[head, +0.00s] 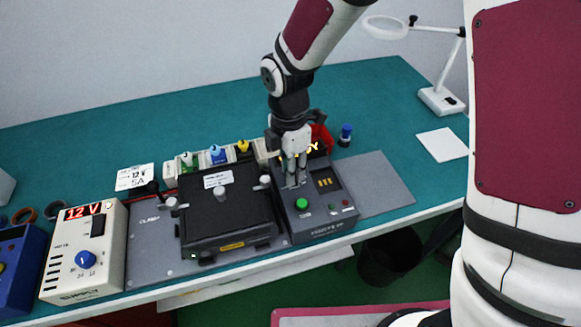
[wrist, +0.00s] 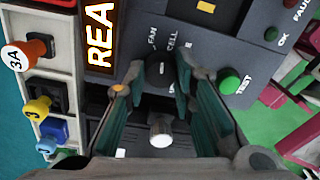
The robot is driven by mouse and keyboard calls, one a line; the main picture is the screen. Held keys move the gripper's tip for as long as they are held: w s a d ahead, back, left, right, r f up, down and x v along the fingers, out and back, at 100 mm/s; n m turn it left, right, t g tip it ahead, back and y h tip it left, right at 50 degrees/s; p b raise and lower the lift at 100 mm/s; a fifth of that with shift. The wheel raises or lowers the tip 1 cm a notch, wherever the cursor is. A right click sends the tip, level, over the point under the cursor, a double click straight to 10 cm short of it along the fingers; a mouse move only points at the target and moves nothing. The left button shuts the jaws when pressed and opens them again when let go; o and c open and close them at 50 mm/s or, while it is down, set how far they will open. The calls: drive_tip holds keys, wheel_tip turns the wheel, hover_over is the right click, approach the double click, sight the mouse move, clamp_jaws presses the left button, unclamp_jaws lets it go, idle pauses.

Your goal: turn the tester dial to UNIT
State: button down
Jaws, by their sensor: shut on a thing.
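The dark grey tester (head: 318,226) stands on the bench with a green TEST button (head: 302,203); the button also shows in the wrist view (wrist: 229,80). Its black dial (wrist: 158,74) sits between my fingertips in the wrist view, with the labels FAN and CELL just beyond it. My gripper (head: 294,182) reaches down onto the tester's panel and is shut on the dial. In the head view my fingers hide the dial. I cannot read the UNIT mark or see the dial's pointer. The amber display (wrist: 101,35) shows letters starting "REA".
A black unit (head: 228,215) sits on a grey plate left of the tester. Left of that is a cream supply (head: 84,255) reading 12 V. Coloured plugs (head: 217,154) stand in a rack behind. A magnifier lamp (head: 440,98) and white card (head: 443,145) are at right.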

drive_tip(key=m, duration=0.4)
drive_tip(key=shift+m, duration=0.3)
drive_tip(key=m, duration=0.3)
drive_tip(key=shift+m+y+p, duration=0.3)
drive_tip(key=shift+p, duration=0.05)
drive_tip(key=m+p, duration=0.1)
drive_tip(key=m, duration=0.6)
drive_tip(key=m+p, duration=0.2)
drive_tip(key=m, duration=0.4)
drive_tip(key=shift+d+r+m+t, duration=0.1)
drive_tip(key=shift+m+t, duration=0.2)
drive_tip(key=m+p, duration=0.2)
drive_tip(key=m, duration=0.4)
drive_tip(key=c, duration=1.3)
unclamp_jaws()
drive_tip(key=shift+c, duration=0.2)
